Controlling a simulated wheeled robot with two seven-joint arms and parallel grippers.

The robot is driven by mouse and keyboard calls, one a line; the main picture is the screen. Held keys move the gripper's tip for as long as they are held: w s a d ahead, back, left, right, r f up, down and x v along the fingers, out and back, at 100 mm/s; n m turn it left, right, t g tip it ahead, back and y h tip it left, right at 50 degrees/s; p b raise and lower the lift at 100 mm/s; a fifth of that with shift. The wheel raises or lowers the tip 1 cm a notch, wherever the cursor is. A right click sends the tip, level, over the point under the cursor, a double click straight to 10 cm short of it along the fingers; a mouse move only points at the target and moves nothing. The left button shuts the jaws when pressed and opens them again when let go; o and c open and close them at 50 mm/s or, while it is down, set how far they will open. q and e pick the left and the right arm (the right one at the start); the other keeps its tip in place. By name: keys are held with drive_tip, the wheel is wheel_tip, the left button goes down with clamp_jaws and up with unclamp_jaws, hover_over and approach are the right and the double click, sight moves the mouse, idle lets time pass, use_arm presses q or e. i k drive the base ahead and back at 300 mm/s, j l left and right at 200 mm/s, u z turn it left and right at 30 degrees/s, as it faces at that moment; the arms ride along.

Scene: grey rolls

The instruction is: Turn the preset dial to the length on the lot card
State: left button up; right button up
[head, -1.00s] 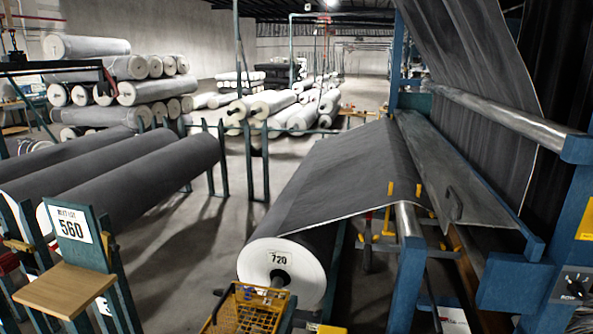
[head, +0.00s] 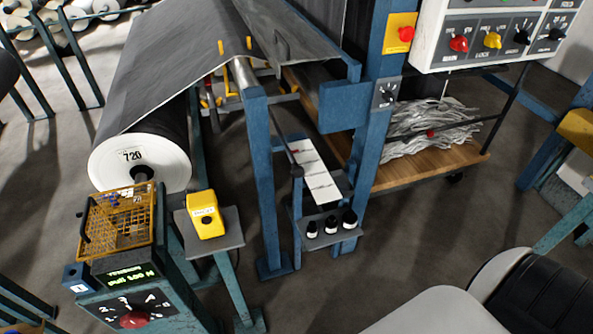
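A red knob (head: 133,320) sits on a dark dial face on the angled front of a control box (head: 122,291) at the bottom left, cut by the lower edge. White numerals ring it, among them 2, 3 and 4; its pointer setting is not clear. A green-lit display (head: 131,277) above it carries text too small to read surely. A fabric roll (head: 140,166) behind it bears a white label (head: 131,155) reading 720. The lot card is out of view now. Neither gripper is in view.
A yellow wire basket (head: 117,222) sits above the control box. A yellow device (head: 205,214) stands on a small shelf beside it. A blue post (head: 376,150) carries a small black dial (head: 386,94). A white panel (head: 490,35) with coloured knobs is at the upper right. Open floor lies below centre.

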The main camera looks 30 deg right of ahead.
sight(555, 35)
drive_tip(key=z, duration=2.3)
